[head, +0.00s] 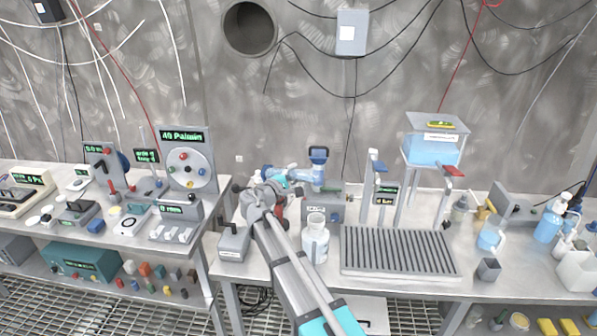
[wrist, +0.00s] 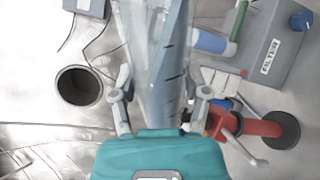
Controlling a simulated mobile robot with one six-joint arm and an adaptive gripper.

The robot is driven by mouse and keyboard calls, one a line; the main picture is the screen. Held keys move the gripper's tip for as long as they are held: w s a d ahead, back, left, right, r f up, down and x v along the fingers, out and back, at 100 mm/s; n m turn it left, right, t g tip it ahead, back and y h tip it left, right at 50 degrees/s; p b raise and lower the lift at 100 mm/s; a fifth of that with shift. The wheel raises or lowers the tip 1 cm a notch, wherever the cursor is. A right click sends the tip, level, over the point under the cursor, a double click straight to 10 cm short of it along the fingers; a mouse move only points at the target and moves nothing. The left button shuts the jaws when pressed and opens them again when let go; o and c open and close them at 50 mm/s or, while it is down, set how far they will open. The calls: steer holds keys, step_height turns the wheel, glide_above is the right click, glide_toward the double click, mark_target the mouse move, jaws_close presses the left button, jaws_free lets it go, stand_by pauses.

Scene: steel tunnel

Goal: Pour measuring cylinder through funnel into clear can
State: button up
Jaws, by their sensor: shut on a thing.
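My gripper (wrist: 163,98) is shut on a clear measuring cylinder (wrist: 160,45) with dark graduation marks in the wrist view. The cylinder runs from between the fingers to the top edge of that view, and its far end is cut off. In the head view my gripper (head: 278,185) is above the middle bench, left of the blue-topped fitting. A pale, translucent container (head: 315,243) with a whitish round top stands on the bench, just right of my arm. It may be the clear can. I cannot make out a separate funnel.
A grey box labelled FILTER (wrist: 275,45) and a red-handled part (wrist: 258,128) are close right of the gripper in the wrist view. A ribbed grey tray (head: 400,252) lies right of the container. A blue-filled tank (head: 431,150) stands behind it. Instruments crowd the left bench.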

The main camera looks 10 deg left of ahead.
steer(key=shift+f+m, duration=0.3)
stand_by(0.4)
steer(key=shift+f+m+b, duration=1)
steer(key=shift+f+b, duration=0.05)
steer(key=shift+b, duration=0.2)
steer(key=shift+d, duration=0.1)
steer(key=shift+m, duration=0.3)
steer(key=shift+s+d+m, duration=0.15)
steer(key=shift+d+m, duration=0.1)
steer(key=shift+m, duration=0.75)
steer(key=shift+r+m, duration=0.25)
steer(key=shift+m, duration=0.05)
stand_by(0.7)
